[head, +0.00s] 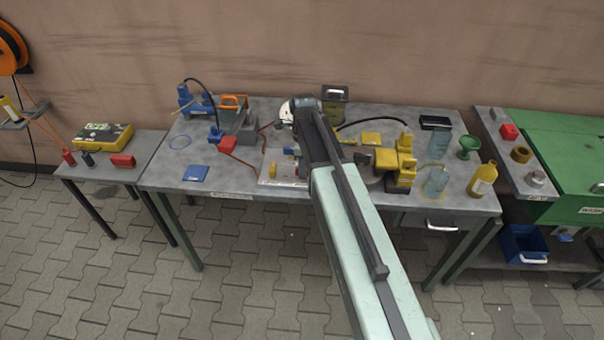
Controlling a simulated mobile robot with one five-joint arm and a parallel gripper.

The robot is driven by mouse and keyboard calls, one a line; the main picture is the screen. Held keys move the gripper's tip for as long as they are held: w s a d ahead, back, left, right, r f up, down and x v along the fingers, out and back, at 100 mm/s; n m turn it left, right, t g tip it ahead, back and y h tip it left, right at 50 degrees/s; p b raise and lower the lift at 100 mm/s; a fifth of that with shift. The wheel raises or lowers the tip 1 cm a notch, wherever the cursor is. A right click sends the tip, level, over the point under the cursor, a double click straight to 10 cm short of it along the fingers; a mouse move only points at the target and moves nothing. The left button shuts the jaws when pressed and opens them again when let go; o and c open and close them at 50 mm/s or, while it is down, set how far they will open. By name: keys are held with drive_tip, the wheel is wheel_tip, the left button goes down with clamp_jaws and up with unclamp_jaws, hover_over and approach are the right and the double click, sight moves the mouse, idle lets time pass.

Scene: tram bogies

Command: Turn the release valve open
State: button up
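My arm reaches from the bottom right over the middle of the bench. Its end, with my gripper (303,112), is over the back middle of the bench; the fingers cannot be made out. A pale board (272,178) with small blue and yellow parts (289,151) lies just left of my arm, which covers its right side. A yellow block device (387,158) with a black hose stands to the right of my arm. I cannot tell which part is the release valve, and it may be hidden behind my arm.
Blue clamp-like device (186,98), orange-handled container (233,102) and red block (228,144) stand left on the bench. A yellow bottle (482,179), green goblet (469,147) and clear containers (438,146) stand right. The front left of the bench is mostly clear around a blue pad (195,174).

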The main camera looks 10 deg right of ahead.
drive_tip(key=shift+a, duration=0.1)
clamp_jaws()
drive_tip(key=n, duration=0.3)
drive_tip(key=shift+r+n, duration=0.1)
drive_tip(key=shift+n, duration=0.3)
drive_tip(key=n, duration=0.5)
drive_tip(key=shift+n, duration=0.3)
drive_tip(key=n, duration=0.4)
drive_tip(key=shift+n, duration=2.2)
